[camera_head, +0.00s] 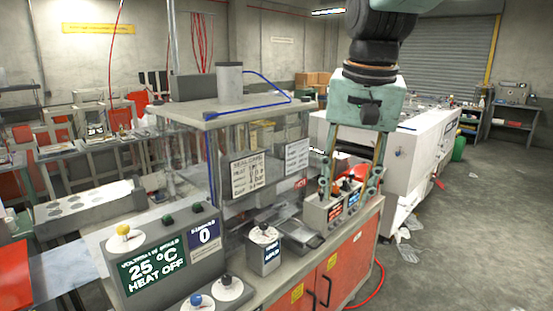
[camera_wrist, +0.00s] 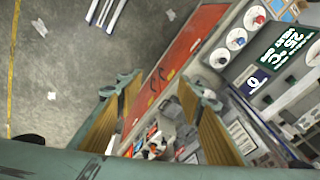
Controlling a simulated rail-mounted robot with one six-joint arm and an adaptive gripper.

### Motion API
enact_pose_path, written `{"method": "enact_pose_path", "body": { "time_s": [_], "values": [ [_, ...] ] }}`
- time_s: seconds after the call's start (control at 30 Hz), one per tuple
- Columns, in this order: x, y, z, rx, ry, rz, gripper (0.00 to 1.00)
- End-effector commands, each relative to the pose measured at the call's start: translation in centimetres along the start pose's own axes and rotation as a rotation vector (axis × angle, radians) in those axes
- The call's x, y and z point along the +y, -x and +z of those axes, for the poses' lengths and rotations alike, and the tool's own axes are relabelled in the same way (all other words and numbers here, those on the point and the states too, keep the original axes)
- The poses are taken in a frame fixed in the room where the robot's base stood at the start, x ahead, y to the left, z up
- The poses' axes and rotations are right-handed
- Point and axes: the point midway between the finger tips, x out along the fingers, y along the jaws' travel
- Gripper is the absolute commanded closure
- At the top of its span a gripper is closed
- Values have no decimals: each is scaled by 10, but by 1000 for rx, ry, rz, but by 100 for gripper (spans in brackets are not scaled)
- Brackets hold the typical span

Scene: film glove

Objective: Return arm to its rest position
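My gripper (camera_head: 349,188) hangs from my arm right of the middle in the head view, with its fingers pointing down. The fingers are spread apart and I see nothing held between them. In the wrist view my gripper (camera_wrist: 163,88) also shows two separated fingers, with the bench's red cabinet front and floor beyond.
A heat control panel (camera_head: 158,262) reading "25 °C HEAT OFF" stands at the front left. A clear-walled machine (camera_head: 255,110) with a flat top stands left of my arm. A white machine (camera_head: 425,145) stands behind at right. Open concrete floor (camera_head: 480,225) lies right.

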Motion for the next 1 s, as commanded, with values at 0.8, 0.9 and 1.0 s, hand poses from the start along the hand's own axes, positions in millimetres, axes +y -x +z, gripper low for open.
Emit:
{"method": "enact_pose_path", "body": {
  "time_s": [0.8, 0.9, 1.0],
  "values": [
    [85, 9, 127, 72, 155, -10, 65],
    [94, 7, 143, 81, 175, -10, 65],
    [103, 4, 159, 89, 195, -10, 65]
  ]
}}
